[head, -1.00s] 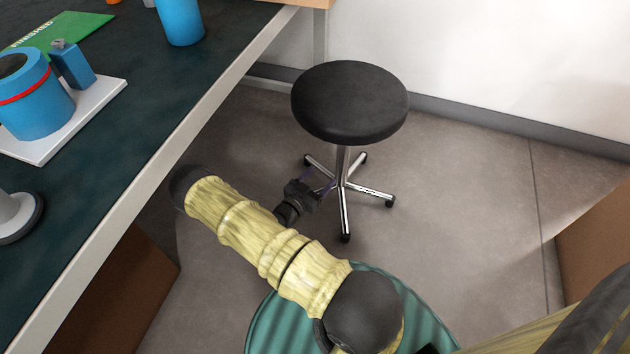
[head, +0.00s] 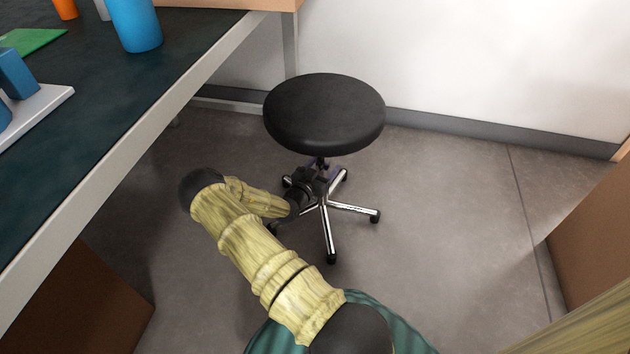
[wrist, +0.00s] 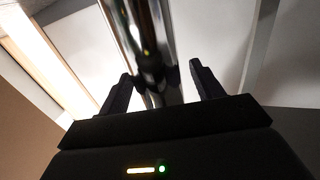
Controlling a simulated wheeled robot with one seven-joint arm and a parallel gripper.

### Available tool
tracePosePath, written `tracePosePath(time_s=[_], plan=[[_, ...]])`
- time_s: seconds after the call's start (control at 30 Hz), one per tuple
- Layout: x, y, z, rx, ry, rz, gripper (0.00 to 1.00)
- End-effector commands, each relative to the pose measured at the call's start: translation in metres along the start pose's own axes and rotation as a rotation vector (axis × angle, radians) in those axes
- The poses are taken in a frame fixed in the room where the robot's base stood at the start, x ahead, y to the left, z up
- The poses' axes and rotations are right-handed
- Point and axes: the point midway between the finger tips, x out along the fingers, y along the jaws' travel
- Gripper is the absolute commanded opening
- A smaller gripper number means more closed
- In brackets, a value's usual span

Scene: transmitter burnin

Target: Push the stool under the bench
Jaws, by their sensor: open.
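The stool (head: 324,115) has a round black seat and a chrome post on a chrome base with castered legs (head: 352,208). It stands upright on the floor, to the right of the bench (head: 150,110) and clear of its edge. My gripper (head: 322,170) is low, under the seat, at the post. In the wrist view the chrome post (wrist: 148,40) rises between the two open fingers of my gripper (wrist: 163,82). Whether a finger touches the post cannot be told. The lower post is partly hidden by my gripper in the head view.
A blue cylinder (head: 134,24) and a white board (head: 38,112) are on the bench top. A brown panel (head: 75,300) stands under the bench at lower left. The wall (head: 470,60) is behind the stool; a brown box (head: 595,240) is at right. The floor between is clear.

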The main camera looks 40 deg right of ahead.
Motion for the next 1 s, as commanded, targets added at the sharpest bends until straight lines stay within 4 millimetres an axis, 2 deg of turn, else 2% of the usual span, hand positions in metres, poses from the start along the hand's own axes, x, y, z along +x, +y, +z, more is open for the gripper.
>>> tracePosePath(time_s=[0.1,0.2,0.47,0.8,1.0], plan=[[0.013,0.000,0.002,0.001,0.001,0.000,0.66],[0.018,0.000,0.001,0.000,0.000,0.000,0.66],[0.018,0.000,-0.001,0.000,0.000,-0.001,0.66],[0.018,0.000,0.000,0.000,0.000,-0.001,0.01],[0.018,0.000,0.000,-0.001,0.000,0.000,0.00]])
